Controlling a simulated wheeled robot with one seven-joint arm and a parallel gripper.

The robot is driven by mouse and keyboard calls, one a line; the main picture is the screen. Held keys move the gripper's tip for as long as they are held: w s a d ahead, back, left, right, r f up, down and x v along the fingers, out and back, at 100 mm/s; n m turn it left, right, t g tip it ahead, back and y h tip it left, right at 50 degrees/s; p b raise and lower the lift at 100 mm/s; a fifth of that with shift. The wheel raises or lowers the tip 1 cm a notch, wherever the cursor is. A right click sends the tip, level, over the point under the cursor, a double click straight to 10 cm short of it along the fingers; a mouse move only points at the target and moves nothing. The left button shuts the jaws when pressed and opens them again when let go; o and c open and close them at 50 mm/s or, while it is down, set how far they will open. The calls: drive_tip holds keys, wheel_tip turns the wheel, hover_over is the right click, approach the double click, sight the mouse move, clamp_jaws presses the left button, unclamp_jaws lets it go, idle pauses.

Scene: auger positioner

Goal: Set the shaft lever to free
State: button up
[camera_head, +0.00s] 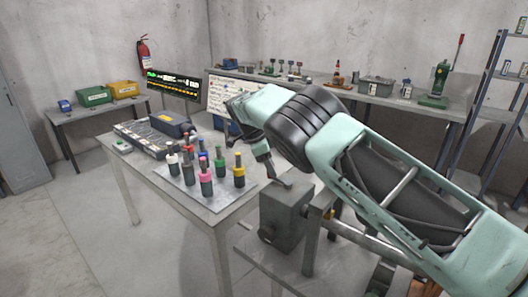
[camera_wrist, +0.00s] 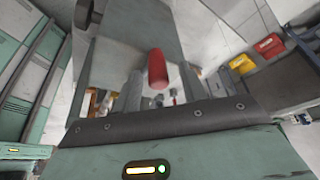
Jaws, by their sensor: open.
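A grey metal box (camera_head: 283,212) stands in front of me at the right end of the near table in the head view. It also fills the upper middle of the wrist view (camera_wrist: 140,35). A red rounded knob (camera_wrist: 157,70), apparently the lever's handle, shows in the wrist view against the box. My gripper (camera_wrist: 160,88) is open, with its fingers apart on either side of the knob's line. I cannot tell whether they touch it. In the head view my gripper (camera_head: 274,175) points down just above the box, and the knob is hidden there. No lever marking is readable.
The near table (camera_head: 230,207) holds a plate (camera_head: 207,195) with several coloured-collar tools and a dark case (camera_head: 172,122). A back bench (camera_head: 335,92) carries small tools. A side table at left holds green (camera_head: 94,95) and yellow bins (camera_head: 124,89). The floor at left is clear.

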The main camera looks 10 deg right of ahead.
drive_tip(key=p+v, duration=1.5)
drive_tip(key=v, duration=0.2)
drive_tip(key=shift+d, duration=0.2)
drive_tip(key=shift+a+p, duration=0.1)
drive_tip(key=shift+p, duration=0.7)
drive_tip(key=shift+r, duration=0.1)
